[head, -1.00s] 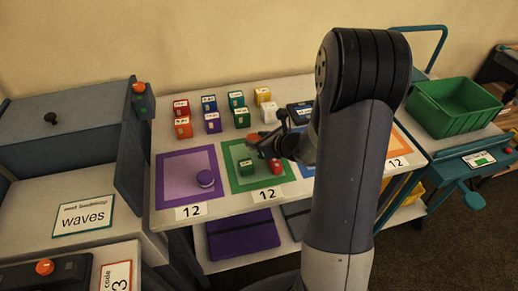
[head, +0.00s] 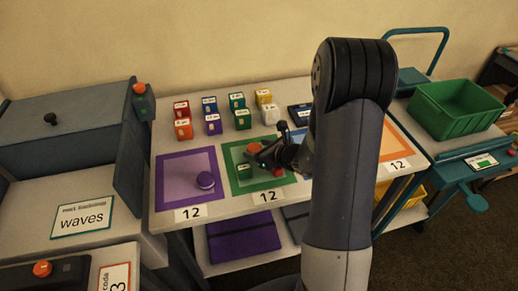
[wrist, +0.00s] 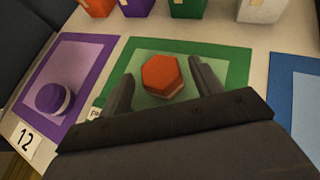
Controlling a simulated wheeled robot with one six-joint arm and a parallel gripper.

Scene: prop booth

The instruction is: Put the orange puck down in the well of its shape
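The orange puck (wrist: 162,75) is six-sided with a paler band below its top. In the wrist view it lies between the two spread fingers of my gripper (wrist: 162,82), with a gap on each side. In the head view the puck (head: 253,148) shows just beyond the dark fingers of my gripper (head: 262,155), over the green-bordered square (head: 233,152). I cannot tell whether it rests on the surface. No well of its shape can be made out in either view.
A round purple puck (head: 205,180) sits on the purple-bordered square (head: 173,167). Several coloured blocks stand along the back, including a white one (head: 271,115). A green bin (head: 456,106) is at right.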

